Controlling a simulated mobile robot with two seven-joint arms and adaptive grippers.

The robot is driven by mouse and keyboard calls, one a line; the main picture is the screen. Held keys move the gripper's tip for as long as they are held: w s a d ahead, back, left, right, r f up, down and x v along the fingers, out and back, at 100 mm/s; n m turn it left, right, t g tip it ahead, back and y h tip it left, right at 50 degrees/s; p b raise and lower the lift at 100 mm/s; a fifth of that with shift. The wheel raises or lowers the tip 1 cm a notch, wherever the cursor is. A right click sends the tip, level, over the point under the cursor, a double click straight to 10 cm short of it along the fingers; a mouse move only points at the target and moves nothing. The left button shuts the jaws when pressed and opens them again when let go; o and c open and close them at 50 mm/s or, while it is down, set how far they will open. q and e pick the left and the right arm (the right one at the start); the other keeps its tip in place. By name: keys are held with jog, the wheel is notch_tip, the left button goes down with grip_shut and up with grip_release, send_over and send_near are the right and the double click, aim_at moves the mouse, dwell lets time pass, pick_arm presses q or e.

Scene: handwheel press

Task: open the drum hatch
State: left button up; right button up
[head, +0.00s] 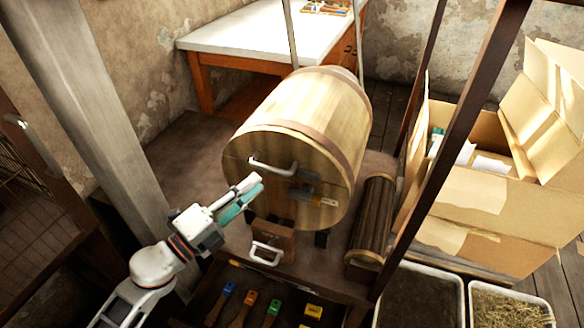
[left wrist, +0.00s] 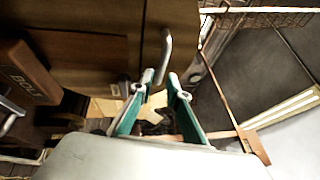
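The wooden drum (head: 315,115) lies on its side in the middle of the head view, its round front end facing me. A pale bar handle (head: 272,164) is on the upper part of that end, with a dark latch-like fitting (head: 312,196) to its lower right. My left gripper (head: 259,183) is just below and left of the handle. In the left wrist view its two green fingers (left wrist: 160,78) are spread apart with nothing between them. A metal handle (left wrist: 164,56) shows just beyond the fingertips, apparently not held. My right gripper is not in view.
A small wooden block (head: 272,238) with a metal handle stands below the drum; it seems to be the block marked "BOL" (left wrist: 38,72). A dark roller (head: 372,218) lies right of the drum. Posts and a cardboard box (head: 470,205) flank the right. Tools lie in front.

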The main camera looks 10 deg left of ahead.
aim_at(271, 167)
pick_arm(q)
jog(key=x, duration=0.7)
jog(key=shift+a+r, duration=0.1)
jog(key=shift+r, duration=0.1)
grip_shut()
